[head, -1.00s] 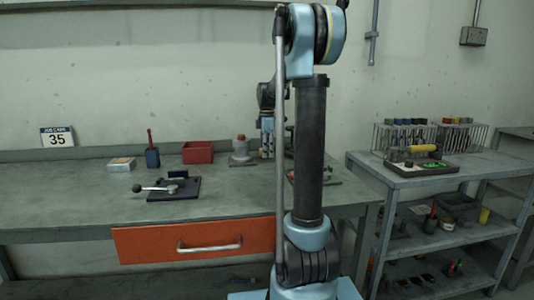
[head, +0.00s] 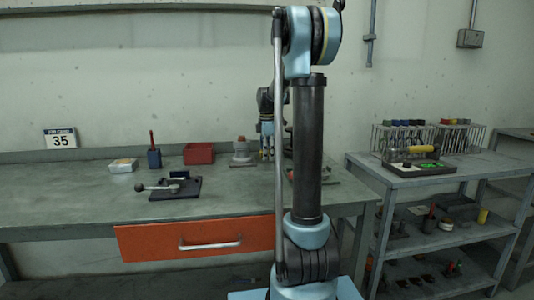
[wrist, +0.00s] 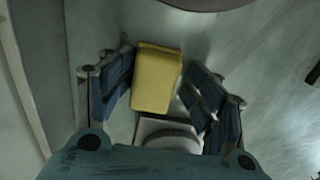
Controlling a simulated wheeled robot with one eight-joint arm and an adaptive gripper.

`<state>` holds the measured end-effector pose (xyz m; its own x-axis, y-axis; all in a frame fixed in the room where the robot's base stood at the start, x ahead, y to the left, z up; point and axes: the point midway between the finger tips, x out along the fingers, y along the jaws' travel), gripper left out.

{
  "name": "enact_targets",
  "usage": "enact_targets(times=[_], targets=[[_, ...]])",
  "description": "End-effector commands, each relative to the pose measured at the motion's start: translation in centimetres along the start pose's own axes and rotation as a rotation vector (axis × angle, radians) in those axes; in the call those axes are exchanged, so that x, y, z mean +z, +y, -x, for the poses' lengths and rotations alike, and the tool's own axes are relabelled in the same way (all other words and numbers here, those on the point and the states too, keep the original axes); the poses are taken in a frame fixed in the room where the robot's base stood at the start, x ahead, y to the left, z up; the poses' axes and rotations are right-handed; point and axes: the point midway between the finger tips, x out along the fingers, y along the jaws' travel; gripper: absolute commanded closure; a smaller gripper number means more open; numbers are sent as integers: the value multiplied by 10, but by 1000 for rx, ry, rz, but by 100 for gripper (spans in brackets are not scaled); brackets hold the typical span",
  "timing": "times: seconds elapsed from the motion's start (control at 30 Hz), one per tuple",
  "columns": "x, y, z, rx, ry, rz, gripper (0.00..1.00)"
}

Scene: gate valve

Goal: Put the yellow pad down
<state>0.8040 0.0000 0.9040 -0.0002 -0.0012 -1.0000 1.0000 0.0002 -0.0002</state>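A yellow pad (wrist: 157,78) shows in the wrist view as an upright, slightly tilted block between the two dark blue fingers of my gripper (wrist: 160,72). The fingers are spread. A narrow gap shows at the right finger, and the left fingertip is very close to the pad's left edge. In the head view my gripper (head: 266,150) points down over the back of the workbench (head: 100,205), beside a grey-and-red fixture. The pad cannot be made out clearly there.
The grey-and-red fixture (head: 241,152) stands just left of my gripper. The front middle of the bench is clear.

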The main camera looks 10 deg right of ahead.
Motion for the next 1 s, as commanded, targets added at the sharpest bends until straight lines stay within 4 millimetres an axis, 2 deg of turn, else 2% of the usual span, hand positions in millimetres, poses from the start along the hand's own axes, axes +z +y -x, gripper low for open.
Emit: enact_targets(times=[0.17,0.57,0.77,1.0], targets=[[0,1,-2,0,0,0,44],[1,-6,10,13,0,-1,44],[1,-7,37,13,0,-1,44],[1,-8,83,13,0,-1,44]])
